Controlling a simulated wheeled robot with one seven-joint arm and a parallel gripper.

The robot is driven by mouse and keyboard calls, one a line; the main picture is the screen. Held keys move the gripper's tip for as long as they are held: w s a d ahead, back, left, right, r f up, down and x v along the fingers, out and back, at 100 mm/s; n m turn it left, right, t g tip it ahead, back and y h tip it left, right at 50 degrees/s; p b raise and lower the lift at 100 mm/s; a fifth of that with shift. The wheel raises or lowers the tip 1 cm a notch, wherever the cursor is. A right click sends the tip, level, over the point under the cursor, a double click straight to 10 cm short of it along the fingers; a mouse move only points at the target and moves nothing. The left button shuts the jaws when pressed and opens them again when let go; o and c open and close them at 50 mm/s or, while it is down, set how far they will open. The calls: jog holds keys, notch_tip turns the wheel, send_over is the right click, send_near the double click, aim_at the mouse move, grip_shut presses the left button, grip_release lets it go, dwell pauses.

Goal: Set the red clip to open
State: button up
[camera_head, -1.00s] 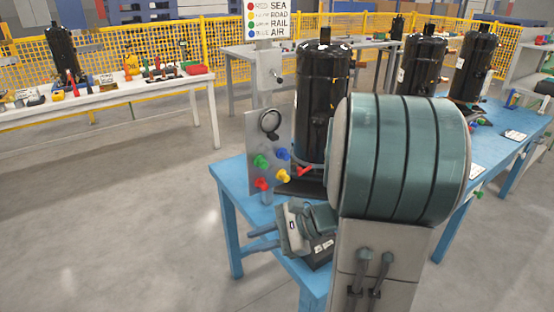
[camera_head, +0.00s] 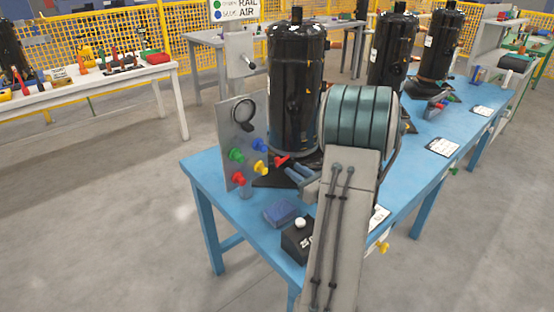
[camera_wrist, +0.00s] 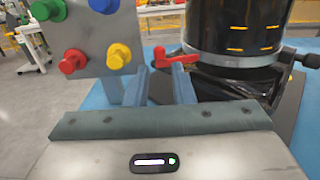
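The red clip (camera_head: 282,161) sits low beside the front black compressor (camera_head: 297,85). In the wrist view the red clip (camera_wrist: 175,58) shows as a bent red lever just past my fingertips, with one end pointing right towards the compressor's base. My gripper (camera_wrist: 160,70) is open, with a clear gap between its two blue-grey fingers. The clip appears in line with that gap. I cannot tell whether a finger touches it. In the head view my gripper (camera_head: 290,170) is partly hidden behind my wrist.
Left of the clip stands a grey panel (camera_head: 231,120) with green, blue, red and yellow knobs and a round ring. A blue block (camera_head: 280,214) and a black box with a white button (camera_head: 299,238) are on the blue table (camera_head: 205,168). More compressors stand farther back.

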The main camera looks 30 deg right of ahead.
aim_at(279, 160)
jog(key=w, duration=0.3)
jog(key=w+a, duration=0.1)
jog(key=w, duration=0.4)
jog(key=shift+w+a, duration=0.2)
jog(key=shift+w, duration=0.15)
grip_shut()
